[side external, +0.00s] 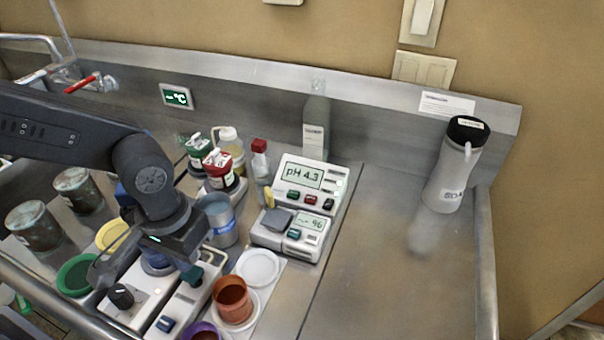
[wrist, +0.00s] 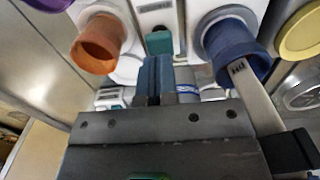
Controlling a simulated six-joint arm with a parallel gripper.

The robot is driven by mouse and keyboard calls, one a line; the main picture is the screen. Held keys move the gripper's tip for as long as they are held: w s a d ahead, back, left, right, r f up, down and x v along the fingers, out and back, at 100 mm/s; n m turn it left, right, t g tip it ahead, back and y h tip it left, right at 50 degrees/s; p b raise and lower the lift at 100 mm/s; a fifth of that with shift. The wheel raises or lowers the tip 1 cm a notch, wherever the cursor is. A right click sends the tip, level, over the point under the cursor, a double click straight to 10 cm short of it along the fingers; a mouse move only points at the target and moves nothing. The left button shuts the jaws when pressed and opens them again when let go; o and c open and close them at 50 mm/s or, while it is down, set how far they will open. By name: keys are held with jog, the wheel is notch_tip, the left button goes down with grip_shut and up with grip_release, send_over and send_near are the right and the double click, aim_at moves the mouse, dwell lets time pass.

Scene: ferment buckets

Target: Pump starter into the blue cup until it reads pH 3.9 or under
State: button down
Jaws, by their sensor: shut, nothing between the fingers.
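The blue cup (wrist: 235,55) stands to the right of my gripper (wrist: 153,75) in the wrist view. In the side view the blue cup (side external: 157,262) is mostly hidden behind my gripper (side external: 192,268). The fingers are shut and empty, close to a teal button (wrist: 158,42) on a white unit; contact cannot be told. A grey strip with a black end (wrist: 255,95) reaches across the blue cup's edge. The meter (side external: 308,185) reads pH 4.3. A green-capped bottle (side external: 198,150) and a red-capped bottle (side external: 220,170) stand behind; which holds starter cannot be told.
An orange cup (side external: 232,300) stands on a white saucer beside an empty plate (side external: 260,266). A smaller display unit (side external: 290,235) sits before the meter. A labelled bottle (side external: 455,170) stands right, where the steel counter is clear.

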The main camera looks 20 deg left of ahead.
aim_at(191, 271)
jog(key=shift+f, duration=0.1)
jog(key=shift+f, duration=0.7)
jog(key=shift+f, duration=0.35)
jog(key=shift+f, duration=0.7)
jog(key=shift+r, duration=3.55)
jog(key=shift+r, duration=0.1)
jog(key=shift+f, duration=1.8)
